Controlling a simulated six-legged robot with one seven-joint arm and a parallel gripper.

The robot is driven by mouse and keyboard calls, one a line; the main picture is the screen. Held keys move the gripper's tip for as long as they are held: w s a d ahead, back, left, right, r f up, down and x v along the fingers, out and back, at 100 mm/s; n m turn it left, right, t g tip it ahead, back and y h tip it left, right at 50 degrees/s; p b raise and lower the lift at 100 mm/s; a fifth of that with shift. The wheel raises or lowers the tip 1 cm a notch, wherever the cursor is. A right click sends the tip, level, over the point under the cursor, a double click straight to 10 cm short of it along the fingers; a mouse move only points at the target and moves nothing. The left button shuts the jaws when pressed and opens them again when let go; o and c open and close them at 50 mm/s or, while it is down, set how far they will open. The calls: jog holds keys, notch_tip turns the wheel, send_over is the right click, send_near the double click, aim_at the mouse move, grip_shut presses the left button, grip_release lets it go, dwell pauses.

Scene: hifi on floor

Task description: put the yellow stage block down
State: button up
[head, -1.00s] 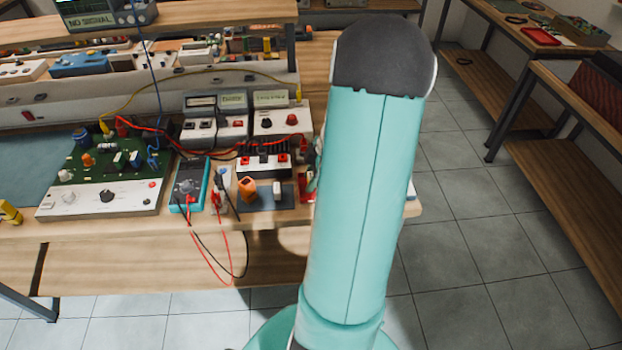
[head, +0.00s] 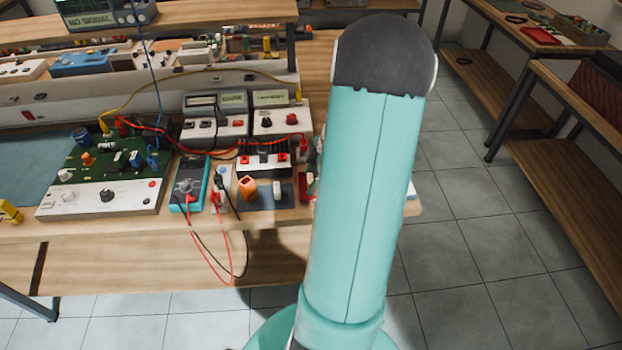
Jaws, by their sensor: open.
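A small yellow block-like piece (head: 10,212) lies at the front left of the bench, cut by the picture's left edge. I cannot tell if it is the yellow stage block. My own teal arm fills the middle right and hides the bench's right end. My gripper is hidden behind it, so I cannot see its jaws or anything beside them.
A green circuit board with a white control panel (head: 105,196), a blue multimeter (head: 189,184) and white meter boxes (head: 215,129) crowd the wooden bench. Red and black leads (head: 232,262) hang over its front edge. Tiled floor (head: 455,235) is clear to the right, before another bench (head: 572,185).

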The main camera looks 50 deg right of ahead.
jog(key=v, duration=1.1)
jog(key=w+a+r+m+h, duration=0.1)
jog(key=w+a+r+m, duration=0.3)
jog(key=a, duration=0.6)
jog(key=w+a+r+n+h, duration=0.1)
jog(key=w+a+r, duration=0.3)
jog(key=a, duration=0.6)
jog(key=s+a+r+m+t, duration=0.1)
jog(key=s+a+r+m, duration=0.1)
jog(key=a, duration=0.7)
jog(key=s+a+r+m+t+h, duration=0.1)
jog(key=s+a+r+m, duration=0.2)
jog(key=a, duration=0.7)
jog(key=shift+s+r, duration=0.35)
jog(key=shift+s, duration=0.8)
jog(key=shift+d, duration=0.1)
